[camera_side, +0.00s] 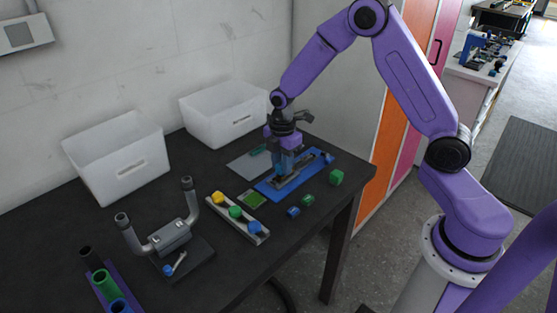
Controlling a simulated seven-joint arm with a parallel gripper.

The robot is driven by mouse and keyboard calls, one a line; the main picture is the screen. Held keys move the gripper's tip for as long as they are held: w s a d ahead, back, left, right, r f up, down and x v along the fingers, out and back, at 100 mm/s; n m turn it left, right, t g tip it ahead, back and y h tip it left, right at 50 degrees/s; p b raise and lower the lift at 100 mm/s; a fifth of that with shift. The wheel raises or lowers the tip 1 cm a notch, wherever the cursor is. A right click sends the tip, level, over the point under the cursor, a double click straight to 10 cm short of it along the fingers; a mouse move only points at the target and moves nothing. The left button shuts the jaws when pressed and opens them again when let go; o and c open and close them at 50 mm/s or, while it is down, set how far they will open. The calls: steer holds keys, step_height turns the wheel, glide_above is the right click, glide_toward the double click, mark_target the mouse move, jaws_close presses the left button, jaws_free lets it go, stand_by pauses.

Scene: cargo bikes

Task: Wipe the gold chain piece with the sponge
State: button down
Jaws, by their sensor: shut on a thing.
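My gripper (283,164) points down over the blue mat (265,186) at the back right of the dark table. It is shut on a small bluish thing at its fingertips, which appears to be the sponge (281,173); its outline is partly hidden by the fingers. A long greyish chain-like piece (296,178) lies along the blue mat under and beside my gripper. Its gold colour is not clear at this size. I cannot tell whether the sponge touches it.
A rail with yellow, green and blue knobs (247,228) lies left of the mat, near a green square (253,199). Green and blue blocks (336,177) (293,211) sit at the right. Two white bins (120,165) (225,115) stand behind. A handlebar stand (165,238) is front left.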

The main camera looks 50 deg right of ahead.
steer(key=shift+d, duration=2.2)
steer(key=shift+a, duration=2.85)
steer(key=shift+a+r, duration=0.1)
steer(key=shift+a, duration=0.05)
step_height(320, 180, up, 8)
steer(key=shift+s, duration=0.15)
